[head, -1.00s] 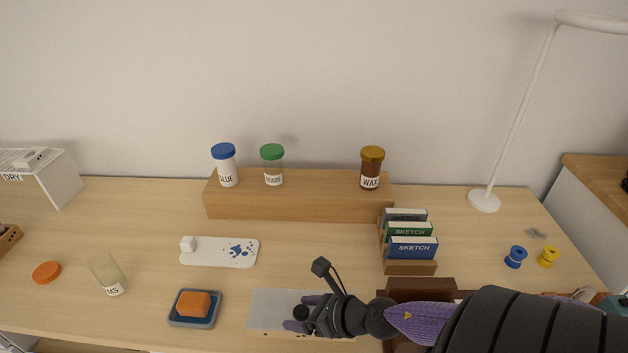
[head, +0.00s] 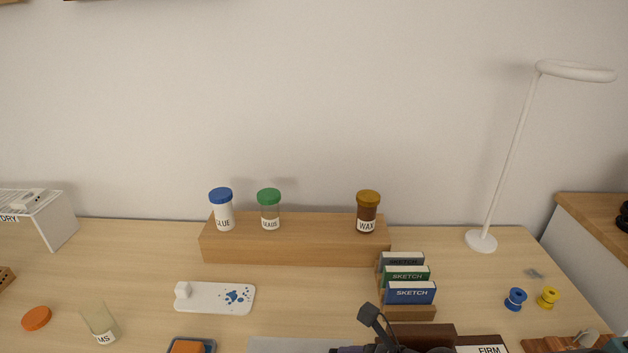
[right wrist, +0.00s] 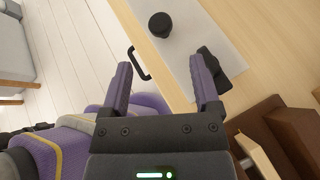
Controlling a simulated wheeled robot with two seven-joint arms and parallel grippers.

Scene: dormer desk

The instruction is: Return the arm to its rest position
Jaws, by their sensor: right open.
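My right arm shows at the bottom edge of the head view, only as a dark stub (head: 370,316) and a strip of purple below it. My right gripper (right wrist: 161,76) shows in the right wrist view with its two purple fingers wide apart and nothing between them. It is over the desk's front edge, near a black drawer handle (right wrist: 139,64) and a grey mat (right wrist: 190,40). My left gripper is in neither view.
A round black object (right wrist: 160,24) and a dark object (right wrist: 222,68) lie on the mat. Brown boxes (right wrist: 300,125) stand beside it. Sketch boxes (head: 410,293), a wooden riser (head: 290,246) with jars, and a lamp (head: 481,240) stand farther back.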

